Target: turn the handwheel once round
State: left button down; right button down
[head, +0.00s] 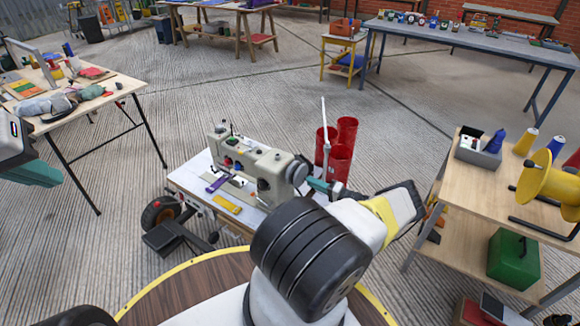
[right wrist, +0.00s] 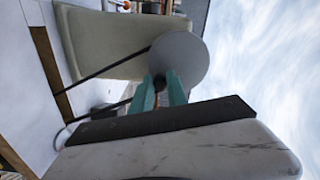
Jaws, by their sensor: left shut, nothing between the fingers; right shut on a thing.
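A cream sewing machine (head: 252,163) stands on a small white-topped table. Its grey handwheel (head: 297,171) is on the right end of the machine, and shows as a round grey disc in the right wrist view (right wrist: 182,58). My right gripper (head: 320,185) reaches the wheel from the right. Its teal fingers (right wrist: 165,90) are shut on a small dark part at the lower edge of the disc; the exact contact is partly hidden. My left gripper (head: 42,174) is shut and empty at the left edge, far from the machine.
Red cylinders (head: 338,145) stand right behind the handwheel. A wooden bench (head: 455,195) with a yellow spool (head: 545,180) is on the right. A cluttered table (head: 120,88) is at the left. Purple (head: 216,184) and yellow (head: 227,204) strips lie by the machine. Open floor lies beyond.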

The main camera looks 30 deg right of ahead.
jog(key=shift+w+d+r+n, duration=0.1)
jog(key=shift+d+r+n, duration=0.1)
jog(key=shift+n, duration=0.95)
jog(key=shift+w+d+r+n, duration=0.1)
jog(key=shift+d+r+n, duration=0.1)
jog(key=shift+n, duration=0.95)
jog(key=c, duration=1.3)
grip_release()
jog(key=shift+d, duration=0.1)
jog(key=v, duration=0.7)
jog(key=shift+s+d, duration=0.15)
jog(key=shift+s, duration=0.25)
